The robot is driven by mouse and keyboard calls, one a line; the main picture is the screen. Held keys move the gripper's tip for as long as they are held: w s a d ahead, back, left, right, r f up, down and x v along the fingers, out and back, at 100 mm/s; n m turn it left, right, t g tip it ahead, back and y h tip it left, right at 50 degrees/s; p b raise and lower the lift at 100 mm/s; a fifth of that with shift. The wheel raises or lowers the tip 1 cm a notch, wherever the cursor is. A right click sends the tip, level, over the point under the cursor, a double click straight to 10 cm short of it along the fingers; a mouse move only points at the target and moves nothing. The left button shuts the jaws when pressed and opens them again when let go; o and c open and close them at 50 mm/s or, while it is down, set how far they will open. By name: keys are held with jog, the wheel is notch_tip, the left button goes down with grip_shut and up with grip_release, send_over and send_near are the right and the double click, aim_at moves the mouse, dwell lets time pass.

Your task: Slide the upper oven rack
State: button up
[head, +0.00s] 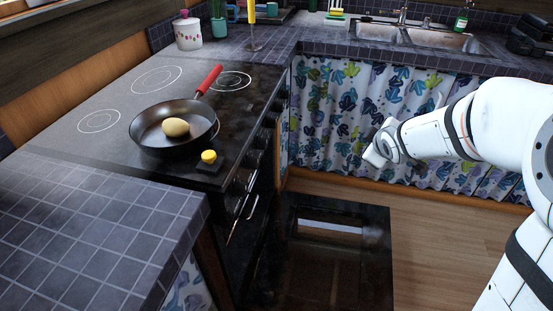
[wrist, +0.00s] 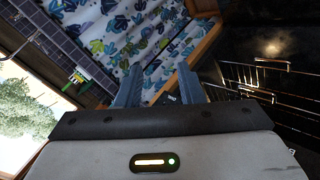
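The oven under the stove top is open, and its dark glass door (head: 335,255) lies flat above the floor. Thin metal rack wires (head: 246,208) show at the dark oven mouth. In the wrist view, wire racks (wrist: 262,90) run across the dark oven interior at the right; I cannot tell for certain which is the upper one. My gripper (head: 374,156) is in front of the patterned curtain, right of the oven and apart from the racks. Its two fingers (wrist: 159,82) stand apart in the wrist view with nothing between them.
A pan (head: 160,142) with a round brownish item stands on the stove top (head: 110,93). A yellow-topped black item (head: 208,158) sits at its front edge. A tiled counter (head: 90,235) is at the near left. The wooden floor (head: 430,240) right of the door is clear.

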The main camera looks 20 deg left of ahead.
jog(key=w+a+f+n+y+b, duration=0.2)
jog(key=a+f+n, duration=0.1)
jog(key=a+f, duration=0.25)
jog(key=w+a+f+n+y+b, duration=0.2)
jog(key=w+a+f+n+b, duration=0.1)
jog(key=a+f, duration=0.25)
jog(key=s+a+f+n+g+y+b, duration=0.2)
jog(key=a+f+n+y+b, duration=0.2)
jog(key=a, duration=0.9)
jog(key=s+a+f+n+g+y+b, duration=0.1)
jog(key=a+f+n+g+y+b, duration=0.2)
jog(key=a+f+n, duration=0.5)
jog(key=a+f+y+b, duration=0.1)
jog(key=a+f+b, duration=0.1)
jog(key=a+f, duration=0.3)
jog(key=shift+s+a+f+n+y, duration=0.25)
jog(key=shift+s+a+n+y, duration=0.1)
jog(key=shift+a, duration=0.4)
jog(key=shift+c, duration=0.4)
jog(key=c, duration=0.4)
jog(key=shift+d, duration=0.1)
grip_shut()
jog(key=shift+f, duration=0.1)
